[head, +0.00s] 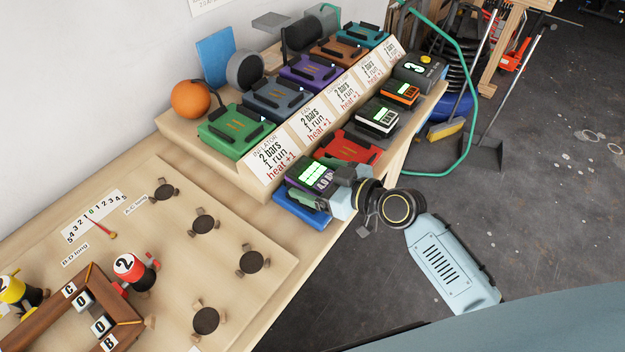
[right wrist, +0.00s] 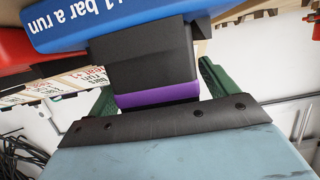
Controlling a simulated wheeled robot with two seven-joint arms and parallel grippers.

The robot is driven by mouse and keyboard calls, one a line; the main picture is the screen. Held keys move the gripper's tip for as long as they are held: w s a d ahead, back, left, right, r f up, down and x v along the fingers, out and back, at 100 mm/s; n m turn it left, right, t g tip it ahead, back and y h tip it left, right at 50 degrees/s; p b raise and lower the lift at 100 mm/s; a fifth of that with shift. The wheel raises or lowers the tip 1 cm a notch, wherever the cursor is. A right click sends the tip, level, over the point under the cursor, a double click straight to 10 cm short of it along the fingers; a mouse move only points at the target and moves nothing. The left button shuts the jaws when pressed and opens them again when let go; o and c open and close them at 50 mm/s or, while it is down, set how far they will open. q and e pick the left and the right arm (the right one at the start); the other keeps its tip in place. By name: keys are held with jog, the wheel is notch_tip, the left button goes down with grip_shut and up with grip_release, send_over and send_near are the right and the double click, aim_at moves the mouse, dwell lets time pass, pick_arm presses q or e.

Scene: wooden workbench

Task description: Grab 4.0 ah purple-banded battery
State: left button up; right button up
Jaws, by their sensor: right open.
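The purple-banded battery (head: 313,172) sits on a blue charger base (head: 300,206) at the near end of the lower bench row. It has a dark body and a lit green display on top; its rating is not readable. In the right wrist view the battery (right wrist: 145,60) shows its black body and purple band close in front of the palm. My right gripper (head: 322,190) is at the battery, with its dark green fingers on either side of it, open. Contact with the battery cannot be told. My left gripper is not in view.
A red base (head: 348,147) lies just beyond, then a white-banded battery (head: 378,117) and an orange-banded battery (head: 402,92). Signs (head: 270,160) and a raised row of chargers (head: 235,130) stand behind. A wooden board (head: 180,260) with clamps fills the left.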

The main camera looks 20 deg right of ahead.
jog(key=shift+w+a+f, duration=0.2)
jog(key=shift+w+a, duration=0.1)
jog(key=shift+w, duration=0.15)
jog(key=c, duration=1.4)
jog(key=shift+r, duration=0.1)
jog(key=shift+c, duration=0.5)
